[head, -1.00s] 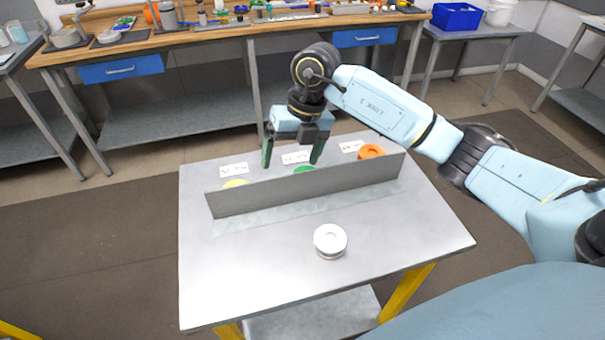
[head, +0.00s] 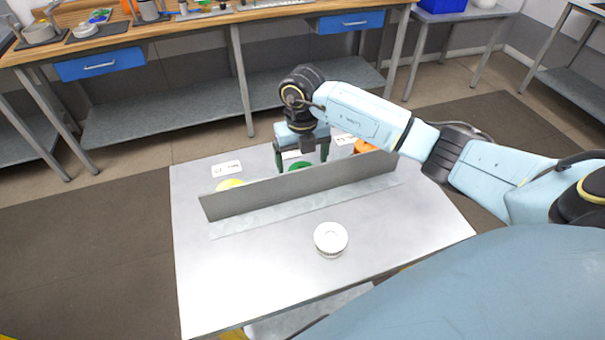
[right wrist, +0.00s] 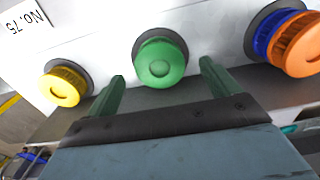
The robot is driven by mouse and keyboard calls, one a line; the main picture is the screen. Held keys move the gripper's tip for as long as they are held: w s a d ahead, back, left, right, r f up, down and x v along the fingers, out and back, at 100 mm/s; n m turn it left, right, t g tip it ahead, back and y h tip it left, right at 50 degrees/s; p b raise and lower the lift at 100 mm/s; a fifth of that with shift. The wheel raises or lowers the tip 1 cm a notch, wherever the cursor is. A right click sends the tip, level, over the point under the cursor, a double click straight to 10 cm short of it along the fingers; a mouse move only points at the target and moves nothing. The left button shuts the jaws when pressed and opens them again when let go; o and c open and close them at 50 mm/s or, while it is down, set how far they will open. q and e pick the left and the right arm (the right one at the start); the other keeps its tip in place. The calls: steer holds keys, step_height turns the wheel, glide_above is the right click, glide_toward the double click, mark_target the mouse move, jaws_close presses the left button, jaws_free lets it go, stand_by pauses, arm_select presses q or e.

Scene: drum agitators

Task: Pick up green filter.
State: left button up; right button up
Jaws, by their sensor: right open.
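The green filter (right wrist: 160,62) is a round disc-topped piece on the table, in the middle of the right wrist view. In the head view its green top (head: 299,167) shows just behind the grey upright panel, which hides its lower part. My right gripper (head: 303,168) is open and points down over the green filter. In the right wrist view its two dark green fingers (right wrist: 162,78) stand apart, one towards each side of the filter, with nothing between them gripped. My left gripper is out of view.
A yellow filter (right wrist: 64,87) stands left of the green one and an orange-and-blue one (right wrist: 295,42) right. The grey panel (head: 300,183) runs along their near side. A white round piece (head: 330,238) sits in front. The table front (head: 240,270) is mostly clear.

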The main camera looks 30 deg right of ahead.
step_height(320, 180, down, 3)
steer(key=shift+w+f, duration=0.1)
steer(key=shift+f, duration=0.1)
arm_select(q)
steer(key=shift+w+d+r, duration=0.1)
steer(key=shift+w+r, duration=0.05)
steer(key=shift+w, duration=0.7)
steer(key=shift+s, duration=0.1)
arm_select(e)
steer(key=shift+c, duration=0.3)
steer(key=shift+c, duration=1.2)
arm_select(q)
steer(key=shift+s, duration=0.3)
arm_select(e)
steer(key=c, duration=0.8)
steer(key=shift+o, duration=0.2)
steer(key=shift+r, duration=0.15)
